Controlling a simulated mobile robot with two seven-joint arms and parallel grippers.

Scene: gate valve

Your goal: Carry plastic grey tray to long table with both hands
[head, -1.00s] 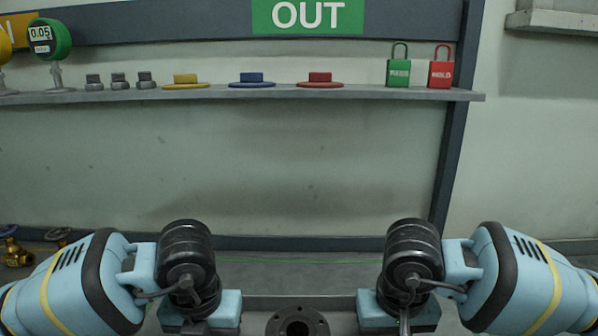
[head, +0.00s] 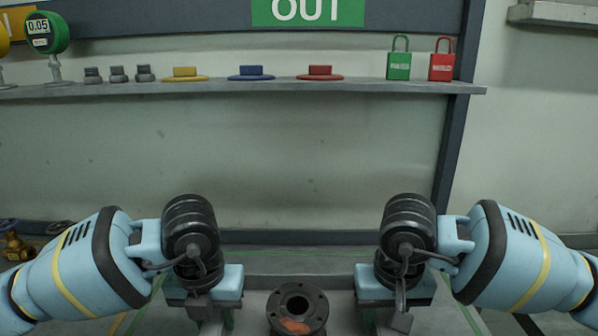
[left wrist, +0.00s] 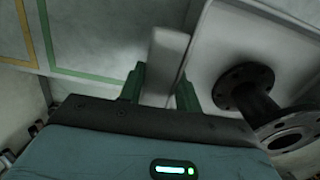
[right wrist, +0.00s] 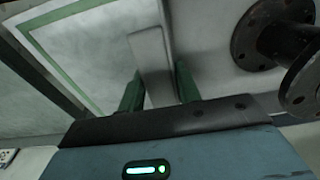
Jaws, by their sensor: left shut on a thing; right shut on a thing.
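The grey tray (head: 340,296) is at the bottom middle of the head view, between my two arms. A dark flanged pipe piece (head: 297,308) with an orange patch stands in it. My left gripper (left wrist: 160,92) is shut on the tray's left handle (left wrist: 166,58). My right gripper (right wrist: 158,92) is shut on its right handle (right wrist: 150,55). The pipe piece also shows in the left wrist view (left wrist: 250,98) and the right wrist view (right wrist: 275,45). The tray's near edge is out of the head view. I cannot identify the long table.
Ahead is a board with a shelf (head: 240,90) holding a green gauge (head: 46,33), bolts, coloured caps, a green padlock (head: 398,62) and a red padlock (head: 441,62). A brass valve (head: 15,247) is at the far left. Green lines mark the floor.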

